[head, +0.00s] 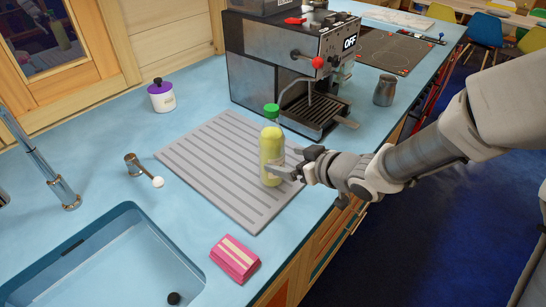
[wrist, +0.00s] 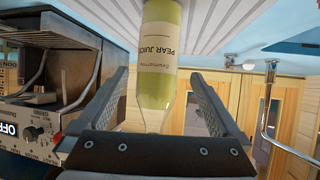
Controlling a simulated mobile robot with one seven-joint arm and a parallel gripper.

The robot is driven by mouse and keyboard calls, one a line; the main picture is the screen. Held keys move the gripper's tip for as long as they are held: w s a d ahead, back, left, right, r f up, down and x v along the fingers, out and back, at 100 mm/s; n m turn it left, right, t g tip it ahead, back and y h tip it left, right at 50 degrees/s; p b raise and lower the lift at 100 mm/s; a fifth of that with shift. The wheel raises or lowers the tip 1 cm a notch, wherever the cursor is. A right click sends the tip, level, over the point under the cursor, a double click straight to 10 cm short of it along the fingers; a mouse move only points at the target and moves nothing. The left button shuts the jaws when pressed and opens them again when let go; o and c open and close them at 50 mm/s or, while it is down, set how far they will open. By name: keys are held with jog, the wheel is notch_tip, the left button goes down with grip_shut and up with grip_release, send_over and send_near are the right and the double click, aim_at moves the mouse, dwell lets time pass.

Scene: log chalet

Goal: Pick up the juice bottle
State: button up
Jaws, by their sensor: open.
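The juice bottle (head: 271,155) stands upright on the grey ridged drying mat, pale yellow with a green cap. In the wrist view the bottle (wrist: 161,60) appears upside down, and its label reads pear juice. My gripper (head: 284,171) is open at the bottle's right side, low on its body. In the wrist view the bottle lies between the two fingers of my gripper (wrist: 159,78), with a gap showing on each side.
The drying mat (head: 205,168) lies on the blue counter. An espresso machine (head: 255,70) stands close behind the bottle. A pink sponge-like block (head: 234,259), a sink (head: 95,270), a purple-lidded jar (head: 161,96) and a metal pitcher (head: 384,90) are nearby.

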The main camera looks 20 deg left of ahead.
aim_at(272, 153)
jog(key=b+x, duration=0.1)
jog(key=x, duration=0.6)
jog(key=shift+w+a+r, duration=0.15)
jog(key=shift+w, duration=0.1)
jog(key=shift+c, duration=0.3)
grip_shut()
jog(key=shift+r, duration=0.15)
